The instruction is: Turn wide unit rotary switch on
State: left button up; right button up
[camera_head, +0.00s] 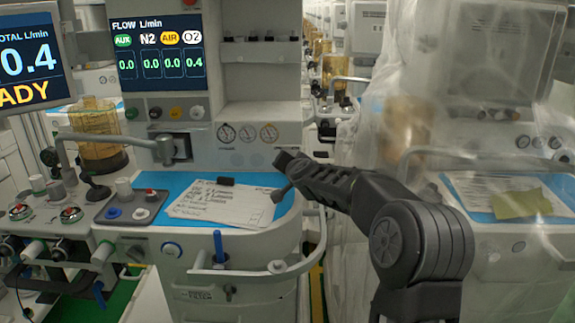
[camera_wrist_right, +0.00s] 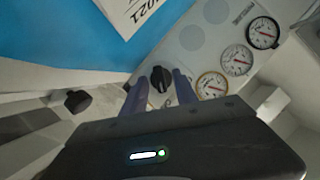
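A black rotary knob (camera_wrist_right: 162,78) sits on the light panel beside the round gauges in the right wrist view. It appears to be the rotary switch; its on or off marking cannot be read. My right gripper (camera_wrist_right: 158,88) is open, with its two fingers apart on either side of the knob near the tips. Whether they touch it I cannot tell. In the head view my right gripper (camera_head: 284,164) reaches in from the right to the front of the wide unit (camera_head: 259,98), right of the gauges, and hides the knob. My left gripper is not in view.
Gauges (camera_head: 247,133) line the panel, showing also in the wrist view (camera_wrist_right: 237,60). A blue worktop (camera_head: 178,182) with papers (camera_head: 222,205) lies below. A bent rail (camera_head: 240,273) runs along the front. A plastic-covered unit (camera_head: 490,255) stands right.

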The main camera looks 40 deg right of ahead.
jog(key=p+v, duration=0.1)
jog(key=v, duration=0.6)
jog(key=shift+s+r, duration=0.15)
jog(key=shift+s+a, duration=0.15)
jog(key=shift+s, duration=0.05)
